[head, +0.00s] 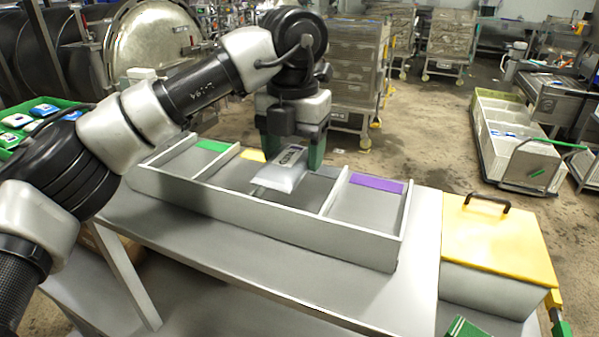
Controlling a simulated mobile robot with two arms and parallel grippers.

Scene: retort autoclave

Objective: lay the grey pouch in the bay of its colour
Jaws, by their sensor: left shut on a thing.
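The grey pouch (279,176), pale and silvery with a dark label patch, hangs tilted under my left gripper (291,152). That gripper is shut on it. The pouch is above the tray of bays (270,238), in front of its middle part. The bays carry colour patches at the back: green (212,145), yellow (252,155), grey (327,172) and purple (376,183). The pouch overlaps the grey bay and the divider on its left in the picture, and partly hides them. I cannot tell whether it touches the tray.
A grey box with a yellow lid and black handle (490,208) stands right of the tray. A green tray of pouches (40,118) is at the far left. A green piece at the bottom edge (466,328) is cut off. The purple bay looks empty.

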